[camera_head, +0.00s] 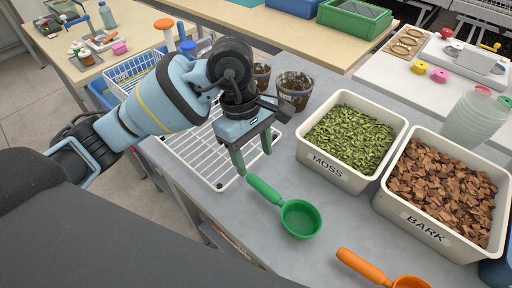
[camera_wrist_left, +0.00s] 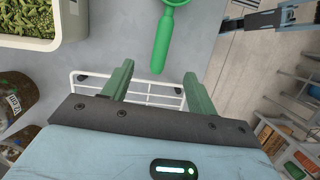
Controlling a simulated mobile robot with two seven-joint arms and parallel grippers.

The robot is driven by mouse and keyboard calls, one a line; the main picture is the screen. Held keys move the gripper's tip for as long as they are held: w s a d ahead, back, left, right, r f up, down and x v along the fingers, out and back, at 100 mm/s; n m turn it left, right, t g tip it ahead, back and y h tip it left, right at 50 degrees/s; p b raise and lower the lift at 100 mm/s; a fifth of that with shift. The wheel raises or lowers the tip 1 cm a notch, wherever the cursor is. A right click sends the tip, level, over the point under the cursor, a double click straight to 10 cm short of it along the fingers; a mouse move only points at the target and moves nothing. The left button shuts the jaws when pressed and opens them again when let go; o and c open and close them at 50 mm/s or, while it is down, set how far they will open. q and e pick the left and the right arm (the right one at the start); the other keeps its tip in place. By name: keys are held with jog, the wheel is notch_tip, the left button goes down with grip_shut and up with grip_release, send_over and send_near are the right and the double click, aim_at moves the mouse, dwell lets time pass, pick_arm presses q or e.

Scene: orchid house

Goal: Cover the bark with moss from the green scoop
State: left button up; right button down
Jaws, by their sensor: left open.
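The green scoop (camera_head: 300,218) lies on the grey bench in front of the moss bin, its handle toward my left gripper (camera_head: 254,162). That gripper is open and empty near the handle's end. In the left wrist view, the scoop handle (camera_wrist_left: 163,45) is ahead of the open fingers (camera_wrist_left: 158,76), with clear space between. Green moss (camera_head: 350,138) fills a white bin labelled MOSS. Brown bark (camera_head: 440,190) fills the bin labelled BARK. A clear pot with dark brown contents (camera_head: 293,92) stands behind the gripper, with another pot (camera_head: 261,76) partly hidden. My right gripper is not clearly visible.
An orange scoop (camera_head: 360,266) lies at the front, cut off by the frame. A white wire rack (camera_head: 205,160) is under my left arm. Stacked clear pots (camera_head: 475,118) stand behind the bark bin.

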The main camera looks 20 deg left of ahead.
aim_at(261, 184)
pick_arm(q)
jog(key=shift+s+f, duration=0.1)
jog(key=shift+d+f+b, duration=0.2)
jog(key=shift+f+b, duration=0.1)
jog(key=shift+f, duration=0.35)
jog(key=shift+b+x, duration=0.45)
jog(key=shift+x, duration=0.7)
jog(key=shift+s+d+f, duration=0.1)
jog(key=shift+d+f, duration=0.05)
jog(key=shift+f, duration=0.4)
pick_arm(e)
jog(key=shift+s+a+f, duration=0.1)
jog(key=shift+s+f, duration=0.25)
jog(key=shift+f, duration=0.25)
jog(key=shift+s+a+f, duration=0.1)
jog(key=shift+s+f, duration=0.25)
jog(key=shift+f, duration=0.25)
pick_arm(q)
jog(key=shift+f, duration=0.1)
pick_arm(e)
jog(key=shift+g, duration=0.3)
